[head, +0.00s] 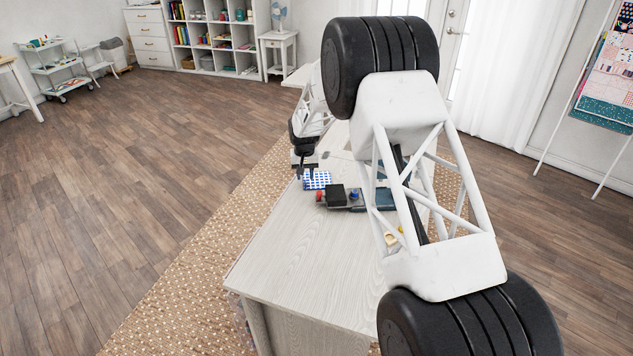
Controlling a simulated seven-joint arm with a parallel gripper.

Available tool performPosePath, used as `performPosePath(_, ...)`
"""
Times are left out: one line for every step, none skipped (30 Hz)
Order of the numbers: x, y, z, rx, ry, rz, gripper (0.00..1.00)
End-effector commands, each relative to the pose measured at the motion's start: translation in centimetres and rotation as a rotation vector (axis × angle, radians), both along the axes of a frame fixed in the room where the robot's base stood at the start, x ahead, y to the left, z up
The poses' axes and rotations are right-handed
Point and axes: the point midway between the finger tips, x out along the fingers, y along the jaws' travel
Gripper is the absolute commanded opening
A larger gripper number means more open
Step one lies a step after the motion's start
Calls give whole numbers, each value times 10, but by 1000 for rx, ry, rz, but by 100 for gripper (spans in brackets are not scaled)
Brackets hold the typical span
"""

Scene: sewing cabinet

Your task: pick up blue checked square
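The blue checked square (319,181) shows in the head view as a small blue-and-white patterned piece at the left edge of the pale wooden cabinet top (300,250). My gripper (305,174) is dark and points down at the square's left, upper edge. It overlaps the square in the picture. Whether it touches the square, and whether its fingers are open or shut, is too small to tell.
A black device with a red knob and a blue knob (341,197) stands right of the square. A small yellowish item (392,237) lies farther right, partly behind my arm. The front of the cabinet top is clear. My arm hides much of its right side.

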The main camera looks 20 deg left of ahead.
Motion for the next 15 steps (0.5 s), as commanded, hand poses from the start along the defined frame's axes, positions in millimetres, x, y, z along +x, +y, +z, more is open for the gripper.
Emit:
performPosePath(0, 0, -7, -1, 2, 0, 36)
performPosePath(0, 0, -10, -1, 2, 0, 36)
performPosePath(0, 0, -14, 0, 1, 0, 36)
performPosePath(0, 0, -17, 0, 1, 0, 36)
performPosePath(0, 0, -20, 0, 0, 0, 36)
performPosePath(0, 0, -24, 0, 0, 0, 36)
performPosePath(0, 0, -26, 0, 1, 0, 36)
performPosePath(0, 0, -28, 0, 1, 0, 36)
performPosePath(0, 0, -30, 0, 1, 0, 36)
performPosePath(0, 0, -31, 0, 1, 0, 36)
performPosePath(0, 0, -32, 0, 1, 0, 36)
performPosePath(0, 0, -32, 0, 1, 0, 36)
performPosePath(0, 0, -32, 0, 1, 0, 36)
performPosePath(0, 0, -32, 0, 1, 0, 36)
performPosePath(0, 0, -32, 0, 1, 0, 36)
